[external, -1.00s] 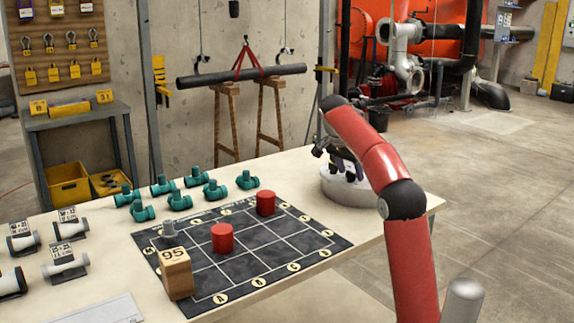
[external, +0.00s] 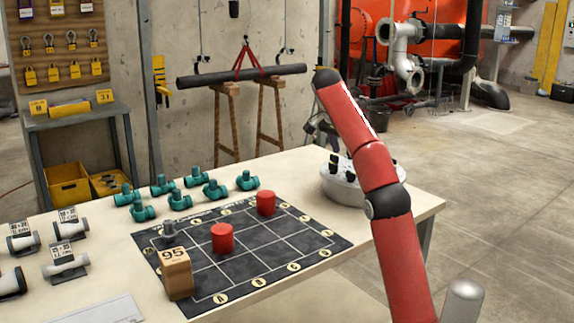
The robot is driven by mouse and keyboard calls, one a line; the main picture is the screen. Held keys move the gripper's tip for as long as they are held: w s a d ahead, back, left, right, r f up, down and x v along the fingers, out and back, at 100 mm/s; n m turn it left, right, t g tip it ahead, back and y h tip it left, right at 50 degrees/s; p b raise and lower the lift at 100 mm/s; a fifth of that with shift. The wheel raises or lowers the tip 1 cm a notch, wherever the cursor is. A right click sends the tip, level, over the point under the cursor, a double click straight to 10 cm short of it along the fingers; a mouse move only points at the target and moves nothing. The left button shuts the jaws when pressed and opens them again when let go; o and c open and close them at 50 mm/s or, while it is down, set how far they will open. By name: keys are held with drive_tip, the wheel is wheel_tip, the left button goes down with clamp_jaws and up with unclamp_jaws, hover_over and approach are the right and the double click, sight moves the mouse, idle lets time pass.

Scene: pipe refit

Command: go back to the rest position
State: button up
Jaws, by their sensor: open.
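My red and black arm rises at the right of the external view and bends over the table's far right corner. My gripper (external: 320,132) hangs beyond the upper arm link, above and behind the round white container (external: 345,190). It is small and partly hidden by the arm; it is open, and I see nothing held in it. The container holds several dark pieces, and my arm covers its right side.
The table (external: 290,165) carries a black grid mat (external: 268,257) with two red cylinders (external: 222,238), a grey fitting and a wooden block marked 95 (external: 176,273). Labelled pipe pieces (external: 65,262) lie at left. Floor at right is clear.

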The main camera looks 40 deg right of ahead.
idle(0.3)
drive_tip(key=s+a+f+n+t+b, duration=0.1)
drive_tip(key=s+a+f+n, duration=0.1)
drive_tip(key=s, duration=0.3)
drive_tip(key=s+a+f+n+t+y+b, duration=0.1)
drive_tip(key=s+a+f+n, duration=0.2)
drive_tip(key=s+f+n, duration=0.1)
drive_tip(key=s+a+f+n+t+y+b, duration=0.1)
drive_tip(key=s+a+f+n, duration=0.1)
drive_tip(key=s+n, duration=0.3)
drive_tip(key=shift+s+a+f+t, duration=0.1)
drive_tip(key=shift+s+f+t, duration=0.15)
drive_tip(key=shift+s, duration=0.4)
drive_tip(key=shift+s+a+f+t, duration=0.15)
drive_tip(key=shift+s+f, duration=0.15)
drive_tip(key=shift+s, duration=0.3)
drive_tip(key=s+a+f+n+y+p, duration=0.1)
drive_tip(key=s+a+f+n, duration=0.2)
drive_tip(key=f, duration=0.5)
drive_tip(key=s+a+f+n+t+y+p, duration=0.1)
drive_tip(key=s+a+f+n+p, duration=0.1)
drive_tip(key=a+f, duration=0.3)
wheel_tip(320, 180, down, 4)
drive_tip(key=shift+s+r+n+y, duration=0.25)
drive_tip(key=shift+s+n, duration=0.35)
drive_tip(key=shift+s, duration=0.3)
